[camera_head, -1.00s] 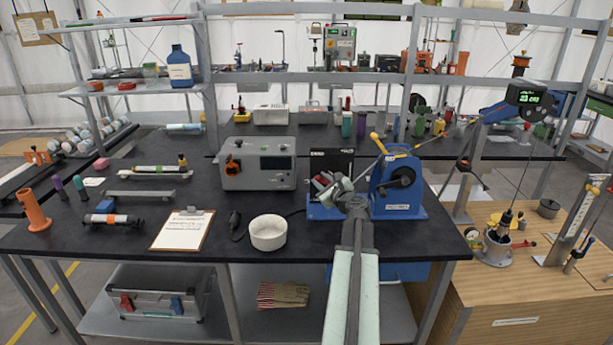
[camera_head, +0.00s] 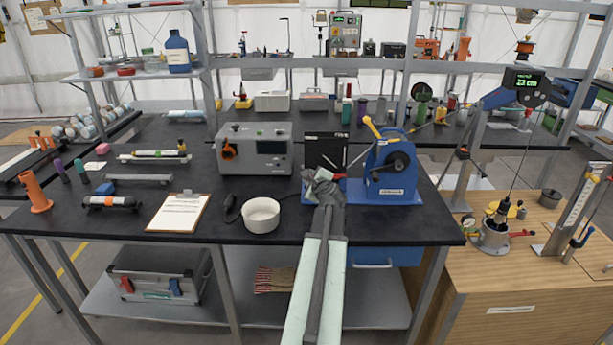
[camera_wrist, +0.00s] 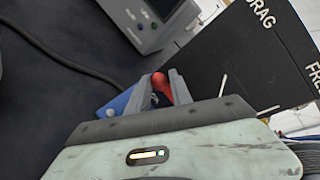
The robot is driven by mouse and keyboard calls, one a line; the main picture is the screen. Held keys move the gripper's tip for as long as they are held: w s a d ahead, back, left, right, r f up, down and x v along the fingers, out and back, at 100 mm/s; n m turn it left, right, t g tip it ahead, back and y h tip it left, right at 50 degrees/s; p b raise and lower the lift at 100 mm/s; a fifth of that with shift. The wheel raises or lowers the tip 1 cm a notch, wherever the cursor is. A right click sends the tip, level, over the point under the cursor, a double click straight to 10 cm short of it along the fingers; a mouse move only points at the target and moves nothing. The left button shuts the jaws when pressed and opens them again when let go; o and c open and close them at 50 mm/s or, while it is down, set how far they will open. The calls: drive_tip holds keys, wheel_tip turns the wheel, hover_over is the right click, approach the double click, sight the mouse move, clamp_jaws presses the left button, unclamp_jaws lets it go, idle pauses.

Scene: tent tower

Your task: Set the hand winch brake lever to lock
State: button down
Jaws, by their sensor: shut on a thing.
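The hand winch (camera_head: 385,180) is a blue frame with a black hub and a yellow-ended handle, standing on the dark bench. Left of it stands a black panel (camera_head: 325,145), which in the wrist view (camera_wrist: 255,50) reads DRAG and FREE beside white tick marks. My gripper (camera_head: 321,176) is at the front of this panel. In the wrist view my gripper (camera_wrist: 163,84) is shut on the red-ended brake lever (camera_wrist: 162,83), with a blue part (camera_wrist: 118,103) close by on the left. Most of the lever is hidden by the fingers, and I see no LOCK mark.
A grey instrument box (camera_head: 256,150) stands left of the panel. A white bowl (camera_head: 261,215), a dark handheld item (camera_head: 231,209) with a cable, and a clipboard (camera_head: 179,212) lie nearer the bench's front edge. A wooden cabinet (camera_head: 520,270) stands at the right.

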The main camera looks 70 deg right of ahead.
drive_tip(key=shift+w+a+f, duration=0.2)
drive_tip(key=c, duration=1.4)
unclamp_jaws()
drive_tip(key=shift+o, duration=0.8)
drive_tip(key=shift+w+d+f, duration=0.1)
drive_tip(key=shift+d+f, duration=0.05)
drive_tip(key=shift+d, duration=0.05)
drive_tip(key=p+v, duration=0.2)
drive_tip(key=v, duration=0.6)
drive_tip(key=shift+d, duration=0.1)
